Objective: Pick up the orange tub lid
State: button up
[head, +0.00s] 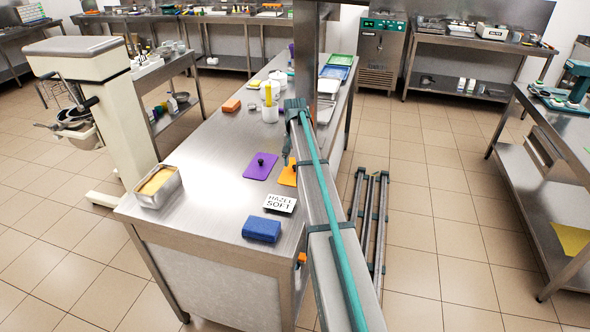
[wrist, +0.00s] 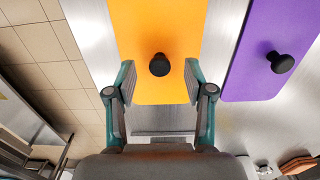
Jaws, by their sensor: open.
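The orange tub lid (wrist: 157,27) lies flat on the steel table, with a black knob (wrist: 159,65) on its top. In the wrist view my gripper (wrist: 154,80) is open. Its two fingers stand to the left and right of the knob's line, and nothing is between them that I can see touching. In the head view the orange lid (head: 288,174) is partly hidden by my arm, and my gripper (head: 286,160) is over it, partly hidden too. I cannot tell the exact height of the fingertips above the lid.
A purple lid (head: 260,167) with a black knob lies just beside the orange one. A printed card (head: 280,202), a blue block (head: 262,230) and a metal pan (head: 158,187) are on the near table. White tubs (head: 270,114) stand farther back. Bare steel lies left of the purple lid.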

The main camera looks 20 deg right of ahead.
jog(key=shift+f, duration=0.9)
grip_shut()
jog(key=shift+r, duration=0.15)
